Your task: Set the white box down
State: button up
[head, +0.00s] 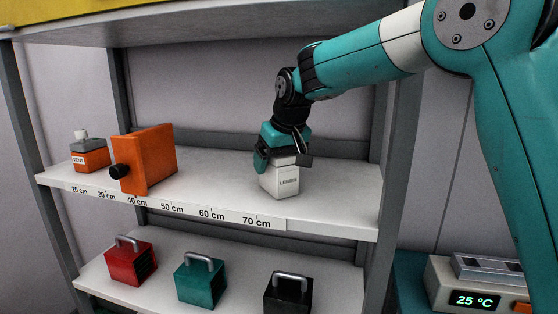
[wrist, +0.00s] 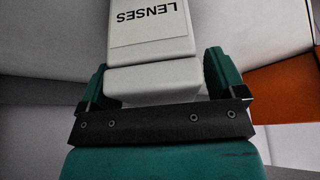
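The white box (head: 280,182), labelled LENSES, is upright at the right part of the upper shelf (head: 330,205), near the 70 cm mark. I cannot tell whether its base touches the shelf or is just above it. My gripper (head: 282,162) comes down on it from above, with its fingers around the box's top part. In the wrist view, the green fingers of my gripper (wrist: 154,80) lie against both sides of the narrower top of the white box (wrist: 150,50), with no clear gap. The box's far side is hidden.
An orange box with a black knob (head: 155,158) and a small VENT bottle (head: 88,155) stand left on the upper shelf. Distance labels run along its front edge. Red (head: 130,262), teal (head: 200,280) and black (head: 288,295) handled cases stand below. The shelf between orange and white boxes is clear.

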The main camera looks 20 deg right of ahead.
jog(key=shift+s+r, duration=0.15)
jog(key=shift+r, duration=0.45)
jog(key=b+v, duration=0.1)
jog(key=v, duration=0.2)
jog(key=shift+d+r, duration=0.1)
jog(key=shift+r, duration=0.1)
jog(key=s+d+b, duration=0.2)
jog(key=s+b, duration=0.3)
jog(key=s, duration=0.7)
jog(key=shift+d+r, duration=0.2)
jog(key=shift+r, duration=0.05)
jog(key=s+a+f+n+g+y, duration=0.1)
jog(key=s+a+f, duration=0.3)
jog(key=s+f, duration=0.4)
jog(key=s+a+f+n+g+y, duration=0.2)
jog(key=s+f, duration=0.6)
jog(key=s, duration=0.6)
jog(key=shift+a+f+n+g, duration=0.35)
jog(key=shift+a+n+g, duration=0.45)
jog(key=shift+a+n, duration=0.15)
